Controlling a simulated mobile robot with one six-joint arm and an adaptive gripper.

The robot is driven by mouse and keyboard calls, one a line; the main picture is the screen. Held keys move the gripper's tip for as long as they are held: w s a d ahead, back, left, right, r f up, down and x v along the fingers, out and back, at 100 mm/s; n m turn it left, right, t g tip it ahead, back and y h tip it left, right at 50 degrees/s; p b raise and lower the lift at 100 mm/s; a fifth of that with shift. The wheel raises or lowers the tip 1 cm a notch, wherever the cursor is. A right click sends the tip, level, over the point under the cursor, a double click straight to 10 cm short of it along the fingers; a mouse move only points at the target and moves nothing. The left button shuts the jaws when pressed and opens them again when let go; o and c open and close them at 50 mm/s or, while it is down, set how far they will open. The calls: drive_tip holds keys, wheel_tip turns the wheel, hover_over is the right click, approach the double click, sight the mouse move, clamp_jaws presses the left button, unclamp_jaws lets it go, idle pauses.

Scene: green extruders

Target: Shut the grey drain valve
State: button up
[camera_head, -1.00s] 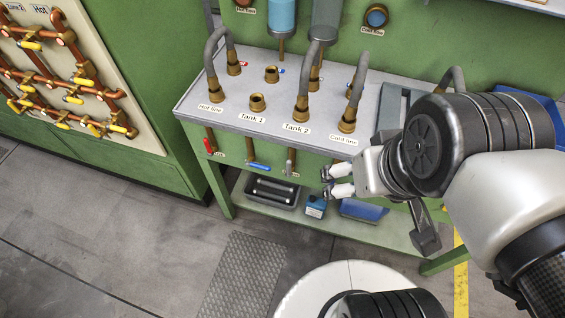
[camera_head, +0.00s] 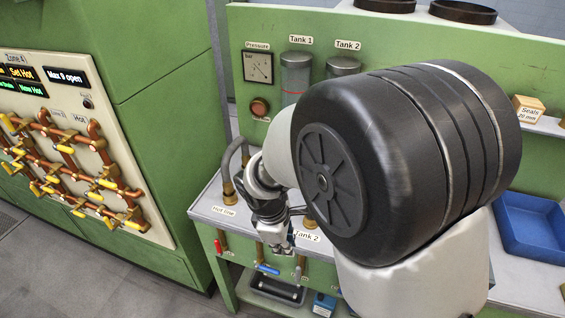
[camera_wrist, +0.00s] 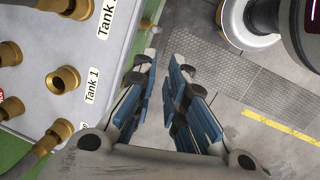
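The grey drain valve handle (camera_head: 298,272) hangs upright on the bench front, below the Tank 2 label (camera_head: 304,236). A blue-handled valve (camera_head: 267,269) and a red-handled valve (camera_head: 218,246) are to its left. My gripper (camera_head: 284,248) is by the front edge of the bench, close above the blue and grey handles. In the wrist view my gripper (camera_wrist: 164,72) is open, with a clear gap between its blue-padded fingers and nothing held.
The bench top (camera_wrist: 30,35) carries brass fittings (camera_wrist: 62,80) and curved hoses, close beside my gripper. My arm hides much of the bench in the head view. A blue tray (camera_head: 530,225) lies at right. Open floor (camera_wrist: 225,75) lies in front of the bench.

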sight(298, 274)
drive_tip(key=a+f+n, duration=0.1)
drive_tip(key=a+f, duration=0.1)
drive_tip(key=f, duration=0.1)
drive_tip(key=a+f+n+p, duration=0.1)
drive_tip(key=a+f+n, duration=0.1)
drive_tip(key=f, duration=0.1)
drive_tip(key=a+f+n+h, duration=0.1)
drive_tip(key=a+f+n, duration=0.1)
drive_tip(key=f, duration=0.2)
drive_tip(key=shift+w+g+p, duration=0.3)
drive_tip(key=shift+w, duration=0.1)
clamp_jaws()
drive_tip(key=w+d+f+b, duration=0.1)
drive_tip(key=d+f+b, duration=0.3)
drive_tip(key=f, duration=0.5)
drive_tip(key=shift+w+d+f, duration=0.3)
drive_tip(key=shift+d, duration=0.85)
drive_tip(key=shift+d+r+p, duration=0.1)
drive_tip(key=shift+d+p, duration=0.05)
drive_tip(key=shift+p, duration=0.2)
